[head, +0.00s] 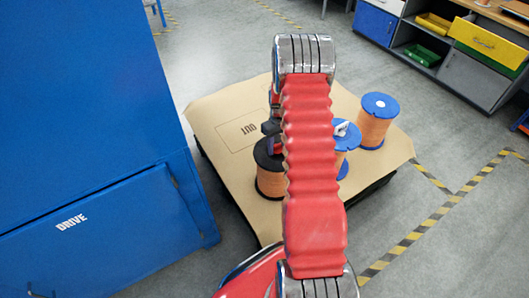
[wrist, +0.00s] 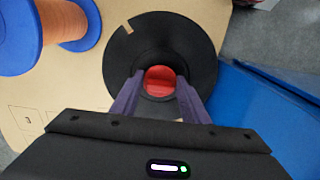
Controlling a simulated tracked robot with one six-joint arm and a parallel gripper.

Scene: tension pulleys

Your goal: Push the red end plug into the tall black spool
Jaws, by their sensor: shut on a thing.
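The black spool (head: 268,172), wound with orange cord, stands on the brown sheet, partly hidden by my red arm in the head view. In the wrist view its round black flange (wrist: 190,40), with one notch at the upper left, faces me. The red end plug (wrist: 160,76) shows over the flange's centre, between my purple fingers. My gripper (wrist: 157,84) is shut on the plug, its fingertips at the flange's middle. I cannot tell how deep the plug sits. In the head view the plug is not visible.
A blue spool (head: 376,118) with orange cord stands to the right. Another blue spool (head: 344,142), with a grey-white piece on top, is half behind my arm. The brown sheet (head: 215,115) is clear at the left, by the OUT mark. A blue cabinet (head: 90,110) borders the left.

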